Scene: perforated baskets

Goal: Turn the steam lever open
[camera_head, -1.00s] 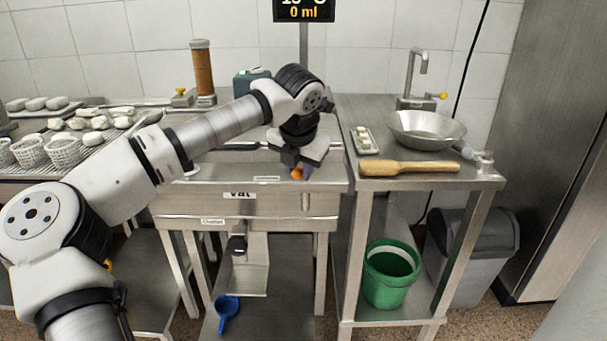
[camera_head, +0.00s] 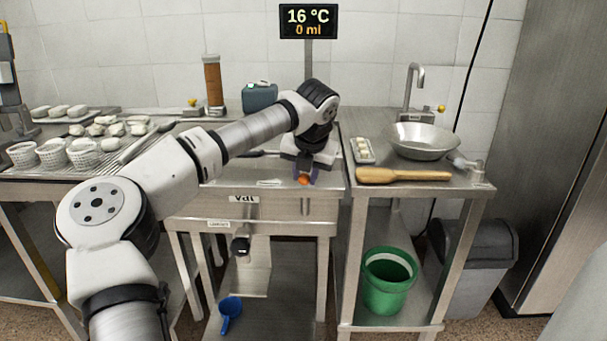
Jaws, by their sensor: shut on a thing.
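My gripper (camera_head: 305,171) is over the front edge of the steel vat (camera_head: 275,207), pointing down. Its jaws are shut on a small orange piece (camera_head: 304,181), which looks like the knob of the steam lever. Only the bottom of this orange knob shows between the dark fingertips. The rest of the lever is hidden by the gripper, so its angle cannot be told. A display (camera_head: 308,21) above the vat reads 16 °C and 0 ml.
A steel table on the right holds a bowl (camera_head: 424,142), a wooden paddle (camera_head: 404,175) and a small tray (camera_head: 363,151). White perforated baskets (camera_head: 53,153) stand on the left table. A green bucket (camera_head: 389,281) and a blue scoop (camera_head: 229,312) are below.

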